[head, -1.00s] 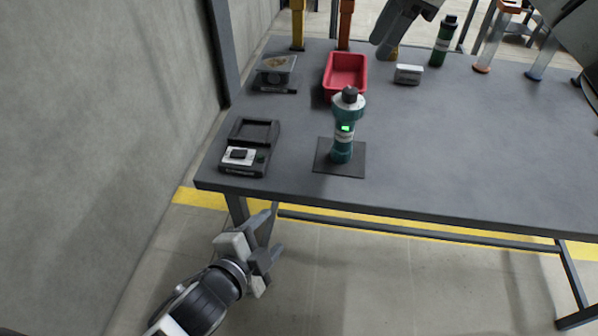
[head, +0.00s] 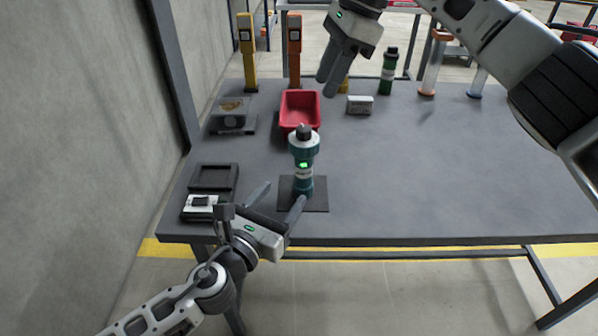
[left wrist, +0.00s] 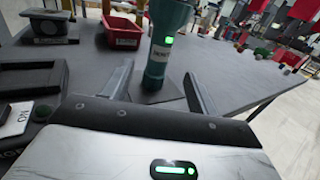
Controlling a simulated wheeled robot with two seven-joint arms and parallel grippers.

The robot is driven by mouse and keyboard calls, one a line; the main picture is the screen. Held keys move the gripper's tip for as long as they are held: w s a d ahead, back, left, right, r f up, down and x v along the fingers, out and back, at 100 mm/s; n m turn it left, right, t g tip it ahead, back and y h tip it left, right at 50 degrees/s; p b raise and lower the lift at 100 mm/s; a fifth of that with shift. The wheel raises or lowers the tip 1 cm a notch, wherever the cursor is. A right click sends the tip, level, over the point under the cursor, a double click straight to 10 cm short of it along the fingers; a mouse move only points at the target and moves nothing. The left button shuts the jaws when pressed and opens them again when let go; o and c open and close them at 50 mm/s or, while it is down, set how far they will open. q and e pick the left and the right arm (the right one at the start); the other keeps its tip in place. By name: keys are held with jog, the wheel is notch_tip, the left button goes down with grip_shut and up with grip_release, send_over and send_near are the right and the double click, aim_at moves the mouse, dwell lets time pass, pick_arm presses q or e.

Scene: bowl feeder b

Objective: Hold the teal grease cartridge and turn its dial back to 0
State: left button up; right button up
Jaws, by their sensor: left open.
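The teal grease cartridge (head: 303,170) stands upright on a dark square mat (head: 318,204) near the table's front edge. It has a dark cap on top and a lit green display on its side. In the left wrist view the cartridge (left wrist: 160,58) stands ahead, beyond the fingertips; its top is cut off. The dial's reading cannot be made out. My left gripper (head: 279,196) is open and empty, low at the front of the cartridge, with its fingers pointing toward it. My right gripper (head: 329,78) is high above the back of the table; its two fingers look close together.
A red bin (head: 300,112) stands behind the cartridge, with a small white-and-grey box (head: 360,105) to its right. A dark tray device (head: 213,178) lies left of the mat. A green bottle (head: 389,72) stands at the back.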

aim_at(299, 174)
pick_arm(q)
jog(key=x, duration=1)
jog(key=shift+a, duration=0.1)
